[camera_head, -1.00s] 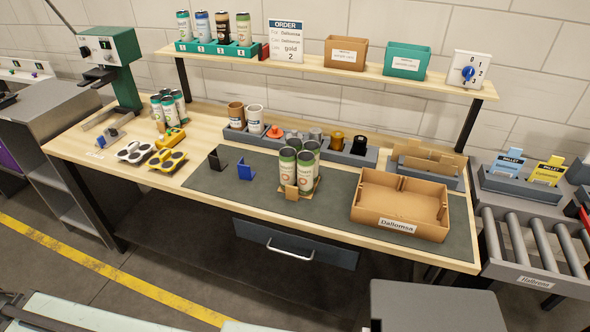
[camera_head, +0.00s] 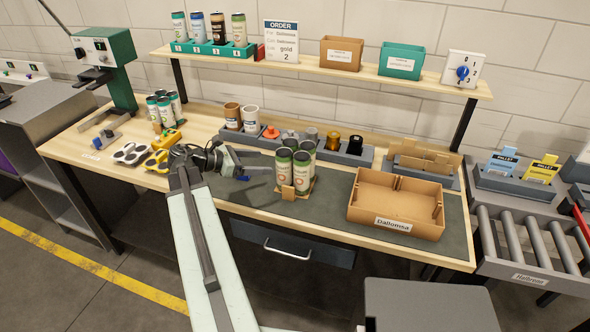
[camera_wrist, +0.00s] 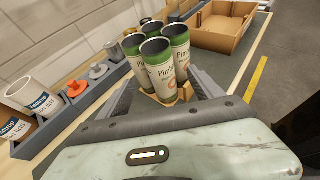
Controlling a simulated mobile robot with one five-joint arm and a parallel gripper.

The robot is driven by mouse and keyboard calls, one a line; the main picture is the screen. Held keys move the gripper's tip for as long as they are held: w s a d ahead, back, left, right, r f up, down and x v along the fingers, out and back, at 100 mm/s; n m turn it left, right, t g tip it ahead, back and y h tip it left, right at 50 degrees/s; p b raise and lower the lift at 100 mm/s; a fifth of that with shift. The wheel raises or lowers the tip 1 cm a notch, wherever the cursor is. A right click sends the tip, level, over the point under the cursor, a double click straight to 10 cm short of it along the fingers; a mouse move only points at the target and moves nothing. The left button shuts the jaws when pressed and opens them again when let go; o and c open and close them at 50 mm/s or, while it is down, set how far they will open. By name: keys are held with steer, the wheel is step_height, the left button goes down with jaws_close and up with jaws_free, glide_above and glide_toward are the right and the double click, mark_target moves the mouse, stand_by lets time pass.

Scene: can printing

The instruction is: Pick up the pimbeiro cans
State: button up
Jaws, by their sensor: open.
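The pimbeiro cans (camera_head: 293,170), several white and green open-topped cans, stand upright in a cardboard carrier (camera_head: 288,193) on the dark mat. In the wrist view the cans (camera_wrist: 160,68) show labels starting "Pim", and the carrier (camera_wrist: 158,100) is at their base. My gripper (camera_head: 262,171) is open, just left of the cans in the head view. In the wrist view its fingers (camera_wrist: 165,97) point at the carrier, one to either side of it. Whether they touch it cannot be told.
A cardboard box labelled Dallomsa (camera_head: 397,206) stands right of the cans. A grey tray of lids (camera_head: 345,153) lies behind them. More cans (camera_head: 164,106) stand at the back left. The mat in front of the cans is clear.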

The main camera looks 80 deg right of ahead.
mark_target(279, 162)
steer(key=b+x, duration=0.2)
steer(key=x, duration=0.5)
steer(key=shift+s+d+f+b, duration=0.1)
steer(key=shift+s+d+b, duration=0.15)
steer(key=shift+b, duration=0.1)
steer(key=c, duration=1.5)
